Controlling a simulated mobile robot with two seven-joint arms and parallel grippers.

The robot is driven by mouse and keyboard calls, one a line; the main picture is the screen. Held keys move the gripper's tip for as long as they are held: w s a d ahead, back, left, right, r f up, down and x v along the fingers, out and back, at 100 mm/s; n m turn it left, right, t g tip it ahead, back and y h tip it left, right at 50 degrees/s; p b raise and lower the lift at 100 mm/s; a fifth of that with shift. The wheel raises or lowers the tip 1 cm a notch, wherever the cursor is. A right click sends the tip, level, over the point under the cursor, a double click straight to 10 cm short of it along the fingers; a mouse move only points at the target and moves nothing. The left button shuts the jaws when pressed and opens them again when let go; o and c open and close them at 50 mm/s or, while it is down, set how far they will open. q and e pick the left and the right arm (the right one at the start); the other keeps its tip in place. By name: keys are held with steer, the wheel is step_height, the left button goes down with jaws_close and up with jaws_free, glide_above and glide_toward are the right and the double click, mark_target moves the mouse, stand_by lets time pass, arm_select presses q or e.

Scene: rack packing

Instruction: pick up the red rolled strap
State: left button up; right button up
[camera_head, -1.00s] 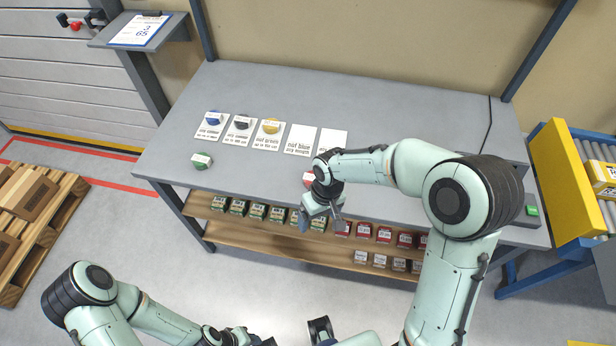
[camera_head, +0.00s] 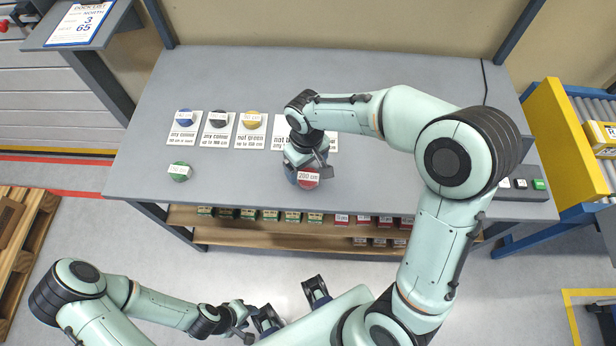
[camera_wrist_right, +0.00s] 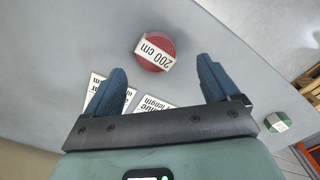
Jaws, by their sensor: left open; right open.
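The red rolled strap (camera_head: 308,179) lies on the grey table near its front edge, with a white "200 cm" label. It also shows in the right wrist view (camera_wrist_right: 153,52), ahead of the fingertips and between their lines. My right gripper (camera_head: 310,172) is above the table right by the strap; in the wrist view its blue fingers (camera_wrist_right: 160,78) are spread with nothing between them. I cannot tell its exact height above the table. My left gripper (camera_head: 291,306) is low in front of the table, open and empty, away from the strap.
Blue (camera_head: 184,118), black (camera_head: 218,118) and yellow (camera_head: 251,120) rolled straps sit on printed cards to the left. A green strap (camera_head: 179,171) lies at the front left. A shelf (camera_head: 270,228) of small boxes is under the table. The table's back is clear.

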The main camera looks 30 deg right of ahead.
mark_target(308, 177)
steer(key=f, duration=0.6)
steer(key=shift+w+d, duration=0.15)
steer(key=shift+d, duration=0.15)
steer(key=shift+r, duration=0.1)
steer(key=c, duration=1.2)
